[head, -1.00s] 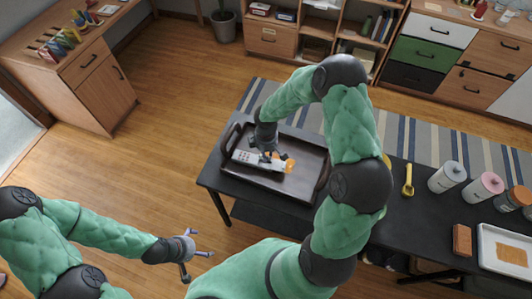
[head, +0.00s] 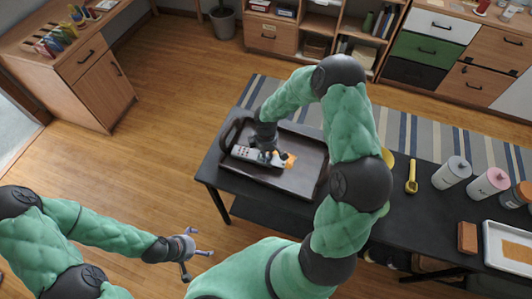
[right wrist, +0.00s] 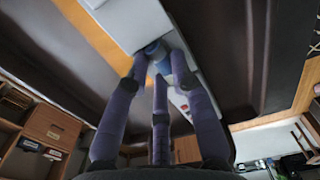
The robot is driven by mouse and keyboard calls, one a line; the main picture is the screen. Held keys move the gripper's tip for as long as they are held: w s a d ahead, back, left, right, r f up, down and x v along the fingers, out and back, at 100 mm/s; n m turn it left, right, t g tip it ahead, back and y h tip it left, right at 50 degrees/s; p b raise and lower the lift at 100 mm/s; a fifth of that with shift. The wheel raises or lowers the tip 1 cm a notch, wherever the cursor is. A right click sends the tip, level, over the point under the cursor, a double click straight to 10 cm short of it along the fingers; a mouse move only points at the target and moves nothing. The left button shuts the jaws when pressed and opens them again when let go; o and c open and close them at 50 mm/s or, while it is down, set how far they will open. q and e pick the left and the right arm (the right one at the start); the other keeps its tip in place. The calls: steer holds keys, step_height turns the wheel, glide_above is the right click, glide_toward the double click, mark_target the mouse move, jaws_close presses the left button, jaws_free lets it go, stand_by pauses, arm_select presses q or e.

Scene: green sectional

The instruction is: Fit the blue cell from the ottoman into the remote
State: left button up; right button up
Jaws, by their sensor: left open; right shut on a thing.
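The remote (head: 246,153), pale with buttons, lies in the dark tray (head: 303,188) on the black table. My right gripper (head: 272,158) is over the remote's right end in the head view and hides part of it. In the right wrist view its fingers (right wrist: 160,72) are shut on the blue cell (right wrist: 156,50), close against the pale remote (right wrist: 140,22). The fingers hide much of the cell, and I cannot tell whether it is seated. My left gripper (head: 196,246) is open and empty, low at the left, away from the table.
An orange piece (head: 289,160) lies beside the remote's right end in the tray. On the table at right are a yellow tool (head: 411,176), white bottle (head: 452,172), pink-capped bottle (head: 487,184), brown block (head: 467,237) and white tray (head: 489,255). Floor at left is clear.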

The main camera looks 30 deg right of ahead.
steer(key=o, duration=1)
steer(key=shift+c, duration=0.2)
step_height(320, 180, up, 12)
steer(key=shift+f, duration=0.1)
stand_by(0.6)
